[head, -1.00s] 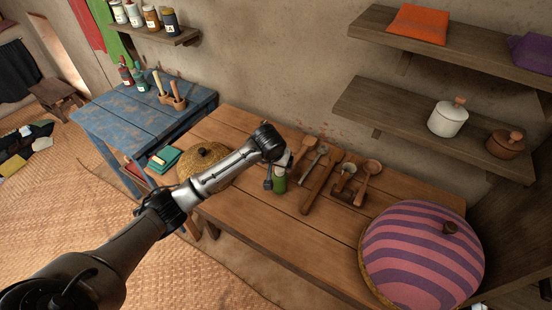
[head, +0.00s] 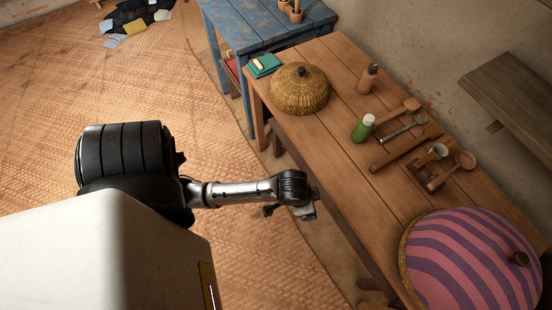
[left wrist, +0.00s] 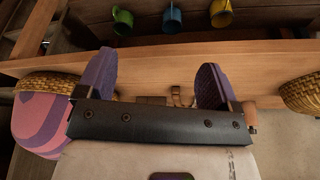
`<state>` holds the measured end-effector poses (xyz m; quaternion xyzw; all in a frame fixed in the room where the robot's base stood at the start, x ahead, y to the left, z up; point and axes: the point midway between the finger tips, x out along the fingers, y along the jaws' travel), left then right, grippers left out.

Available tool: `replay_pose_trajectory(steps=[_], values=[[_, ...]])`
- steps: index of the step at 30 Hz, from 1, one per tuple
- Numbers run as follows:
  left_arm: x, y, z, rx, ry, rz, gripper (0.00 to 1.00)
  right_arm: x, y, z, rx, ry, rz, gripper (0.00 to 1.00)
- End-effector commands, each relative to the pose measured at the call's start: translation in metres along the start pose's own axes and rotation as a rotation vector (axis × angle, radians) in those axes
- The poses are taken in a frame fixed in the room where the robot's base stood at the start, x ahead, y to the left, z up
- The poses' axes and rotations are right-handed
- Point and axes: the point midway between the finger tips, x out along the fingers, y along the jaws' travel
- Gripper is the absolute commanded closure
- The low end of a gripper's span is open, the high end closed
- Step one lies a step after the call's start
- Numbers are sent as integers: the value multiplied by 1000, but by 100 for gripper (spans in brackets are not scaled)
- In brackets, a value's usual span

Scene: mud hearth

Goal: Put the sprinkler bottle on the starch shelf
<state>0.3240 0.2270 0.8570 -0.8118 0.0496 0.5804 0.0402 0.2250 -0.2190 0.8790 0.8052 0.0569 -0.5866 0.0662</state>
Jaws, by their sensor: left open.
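A green bottle with a pale cap (head: 363,128) stands upright on the wooden table, left of the wooden utensils. A brown bottle with a dark top (head: 368,78) stands farther back; I cannot tell for sure which is the sprinkler bottle. My left gripper (head: 306,210) is off the table's front side, apart from both bottles. In the left wrist view its jaws (left wrist: 155,82) are open and empty, facing the table's edge. A bare wooden shelf part (head: 512,100) shows at the right; I cannot tell whether it is the starch shelf. My right gripper is not in view.
The wooden table (head: 340,75) holds a woven lidded basket (head: 299,92), spoons and a rolling pin (head: 398,153), and a striped dome cover (head: 470,265). A blue table (head: 262,22) adjoins it. Mugs (left wrist: 172,18) hang under the table.

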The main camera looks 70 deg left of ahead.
Motion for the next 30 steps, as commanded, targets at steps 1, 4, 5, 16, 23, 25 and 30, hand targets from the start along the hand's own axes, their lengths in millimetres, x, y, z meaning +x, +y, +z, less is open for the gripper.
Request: replay_pose_trajectory(steps=[1, 4, 5, 16, 23, 25, 30], values=[[-9, 9, 21, 7, -6, 9, 14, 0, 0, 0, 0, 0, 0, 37], [-25, 17, 48, 25, -9, 6, 14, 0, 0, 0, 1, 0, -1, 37], [-30, 18, 55, 28, -10, 4, 14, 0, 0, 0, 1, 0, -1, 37], [-53, 22, 84, 45, -18, -13, 10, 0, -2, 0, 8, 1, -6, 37], [-53, 22, 84, 45, -18, -13, 10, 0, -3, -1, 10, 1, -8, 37], [-52, 22, 84, 45, -18, -13, 10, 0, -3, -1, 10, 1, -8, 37], [-46, 22, 86, 45, -19, -13, 10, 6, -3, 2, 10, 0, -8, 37]])
